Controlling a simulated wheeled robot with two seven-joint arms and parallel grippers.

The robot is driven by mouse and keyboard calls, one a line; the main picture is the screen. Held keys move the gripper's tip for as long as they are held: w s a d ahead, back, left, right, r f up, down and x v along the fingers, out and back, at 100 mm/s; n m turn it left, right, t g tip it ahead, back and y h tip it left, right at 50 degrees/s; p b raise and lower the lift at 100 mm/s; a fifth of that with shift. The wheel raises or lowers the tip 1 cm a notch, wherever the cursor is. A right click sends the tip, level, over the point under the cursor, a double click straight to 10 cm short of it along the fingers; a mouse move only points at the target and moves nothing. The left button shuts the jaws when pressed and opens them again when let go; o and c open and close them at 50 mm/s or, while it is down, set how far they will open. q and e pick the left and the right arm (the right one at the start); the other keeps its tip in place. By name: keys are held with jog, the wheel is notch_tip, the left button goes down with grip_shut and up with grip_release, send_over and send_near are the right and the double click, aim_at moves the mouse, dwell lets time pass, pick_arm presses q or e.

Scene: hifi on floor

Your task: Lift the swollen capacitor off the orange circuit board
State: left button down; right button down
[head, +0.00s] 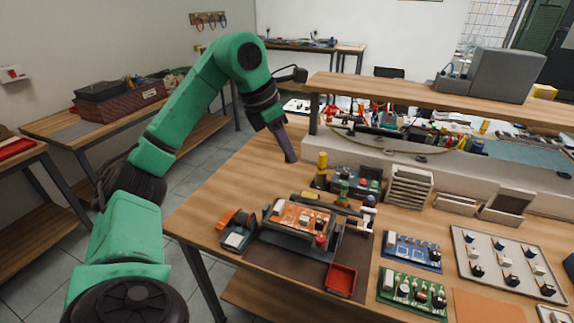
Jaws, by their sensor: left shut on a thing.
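The orange circuit board (299,217) sits in a dark holder on the brown mat, with several small parts on it. I cannot tell the swollen capacitor apart at this size. A small red part (321,240) shows at the board's near right corner. My left gripper (291,159) hangs over the far left part of the bench, above and behind the board and clear of it. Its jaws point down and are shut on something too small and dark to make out. My right gripper is not in view.
A red tray (341,279) stands on the mat (280,266) in front of the board. A yellow-topped post (322,162) stands near my left gripper. Blue (412,252) and green (412,292) boards lie right. The bench's left end is bare.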

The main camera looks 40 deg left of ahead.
pick_arm(q)
jog(key=shift+r+p, duration=0.3)
jog(key=shift+r, duration=0.65)
jog(key=shift+r+p, duration=2.25)
jog(key=shift+p, duration=0.25)
